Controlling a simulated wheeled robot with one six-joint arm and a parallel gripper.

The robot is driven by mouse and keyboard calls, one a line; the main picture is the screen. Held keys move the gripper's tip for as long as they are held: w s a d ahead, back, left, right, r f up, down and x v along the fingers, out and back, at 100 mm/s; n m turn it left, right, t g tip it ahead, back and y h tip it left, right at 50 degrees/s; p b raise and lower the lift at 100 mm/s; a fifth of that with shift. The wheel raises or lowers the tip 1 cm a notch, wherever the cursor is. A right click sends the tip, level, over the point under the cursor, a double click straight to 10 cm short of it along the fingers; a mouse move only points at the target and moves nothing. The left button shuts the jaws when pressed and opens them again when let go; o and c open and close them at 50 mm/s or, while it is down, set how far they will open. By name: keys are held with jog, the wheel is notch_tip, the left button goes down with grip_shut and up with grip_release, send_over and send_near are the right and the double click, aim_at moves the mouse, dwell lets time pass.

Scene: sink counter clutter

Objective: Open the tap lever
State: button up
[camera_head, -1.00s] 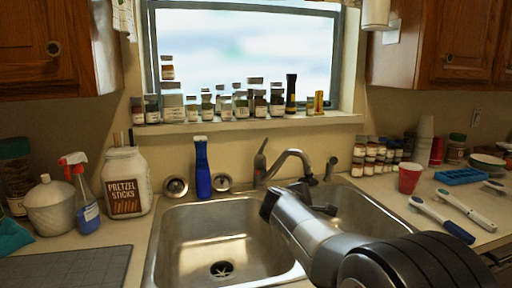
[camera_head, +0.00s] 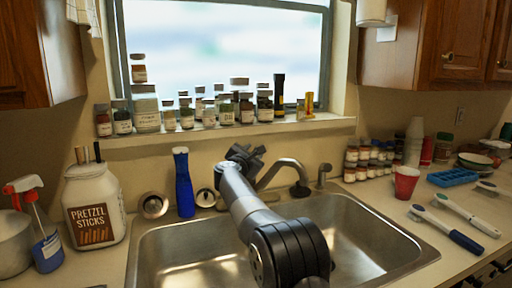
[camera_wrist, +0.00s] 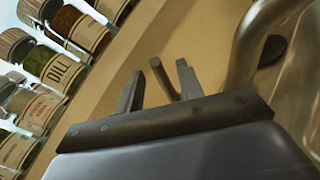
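The metal tap stands behind the sink; its curved spout (camera_head: 284,164) shows right of my gripper (camera_head: 246,154). My gripper reaches the tap's base at the back edge of the sink and hides the lever in the head view. In the wrist view, my gripper (camera_wrist: 160,70) is open, with its two fingers apart. The thin tap lever (camera_wrist: 162,75) shows between the fingers, nearer the right one; I cannot tell whether it touches. The spout also shows at the right of the wrist view (camera_wrist: 252,45).
A blue bottle (camera_head: 183,184) stands left of my gripper. Spice jars (camera_head: 229,111) line the sill close behind it. A pretzel jar (camera_head: 94,207) is at left. The sink basins are empty where visible.

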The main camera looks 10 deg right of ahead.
jog(key=p+x, duration=0.1)
jog(key=x, duration=0.2)
jog(key=shift+w+d, duration=0.2)
jog(key=shift+w, duration=0.15)
jog(key=shift+c, duration=0.5)
grip_shut()
